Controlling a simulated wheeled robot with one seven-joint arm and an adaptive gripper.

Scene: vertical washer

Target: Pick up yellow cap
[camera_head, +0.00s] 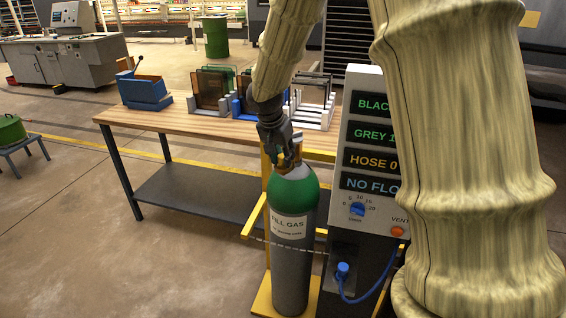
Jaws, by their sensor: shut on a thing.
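My gripper (285,154) is dark grey and points down at the top of a gas cylinder (292,198) in the head view. The cylinder stands upright, with a green shoulder, a grey body and a label reading "FILL GAS". A small yellow-brown cap (288,168) shows at the fingertips, right above the cylinder's pale neck. My gripper is shut on this cap, which the fingers partly hide. I cannot tell whether the cap still touches the cylinder.
A control panel (364,130) with a blue knob and blue hose stands right of the cylinder. A yellow frame (252,218) surrounds the cylinder's base. Behind is a wooden-topped workbench (150,119) with racks of panels and a blue box (143,90).

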